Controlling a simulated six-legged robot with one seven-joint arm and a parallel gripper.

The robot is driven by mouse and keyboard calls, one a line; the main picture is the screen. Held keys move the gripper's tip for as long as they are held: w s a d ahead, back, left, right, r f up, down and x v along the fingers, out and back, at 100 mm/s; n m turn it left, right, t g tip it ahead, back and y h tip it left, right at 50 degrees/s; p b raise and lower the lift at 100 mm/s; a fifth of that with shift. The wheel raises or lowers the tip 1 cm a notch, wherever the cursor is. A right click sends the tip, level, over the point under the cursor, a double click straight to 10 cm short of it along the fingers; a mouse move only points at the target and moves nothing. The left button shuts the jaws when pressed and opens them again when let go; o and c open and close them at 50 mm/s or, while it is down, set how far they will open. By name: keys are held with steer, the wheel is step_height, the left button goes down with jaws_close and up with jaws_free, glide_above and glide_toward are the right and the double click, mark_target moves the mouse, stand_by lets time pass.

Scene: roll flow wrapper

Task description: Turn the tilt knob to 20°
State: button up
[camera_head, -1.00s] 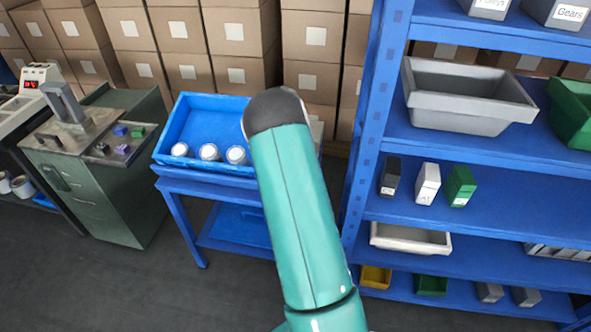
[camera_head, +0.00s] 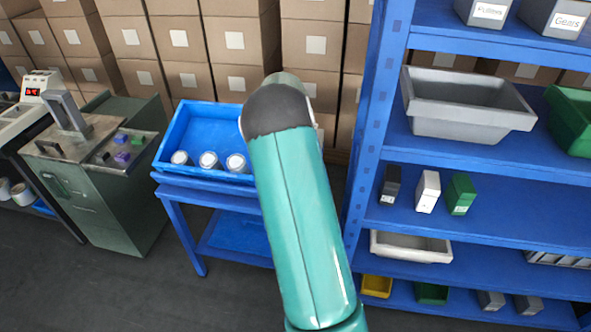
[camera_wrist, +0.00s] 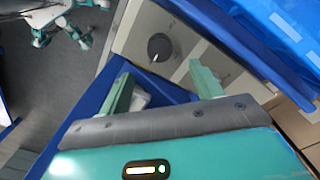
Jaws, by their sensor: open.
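The knob (camera_wrist: 159,47) shows in the wrist view as a dark round dial with a light pointer mark. It sits on a beige-grey panel (camera_wrist: 132,38). No angle scale or number is readable, so I cannot tell its setting. My gripper (camera_wrist: 160,72) is open, with its two green fingers spread wide and nothing between the tips. The fingers point toward the panel, and the knob appears beyond the gap between them, apart from both. In the head view my teal arm reaches forward, and the gripper and knob are hidden.
A blue tray (camera_head: 210,122) with several white-topped cans stands on a blue table (camera_head: 215,198). A green cabinet (camera_head: 125,215) with a small control panel is at left. Blue shelving (camera_head: 500,165) with bins is at right. Stacked cartons (camera_head: 235,45) line the back. The floor in front is open.

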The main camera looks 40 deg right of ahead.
steer(key=shift+r, duration=2.2)
steer(key=s+a+r+n+t, duration=0.1)
steer(key=s+a+r+n, duration=0.3)
steer(key=a+r, duration=0.5)
steer(key=s+a+r+n+t, duration=0.25)
steer(key=a+r+n, duration=0.3)
steer(key=a, duration=0.65)
steer(key=s+a+r+n+t, duration=0.2)
steer(key=s+a+n, duration=0.8)
steer(key=s+a, duration=0.5)
steer(key=s, duration=0.3)
steer(key=shift+s+a, duration=0.25)
steer(key=shift+a, duration=0.05)
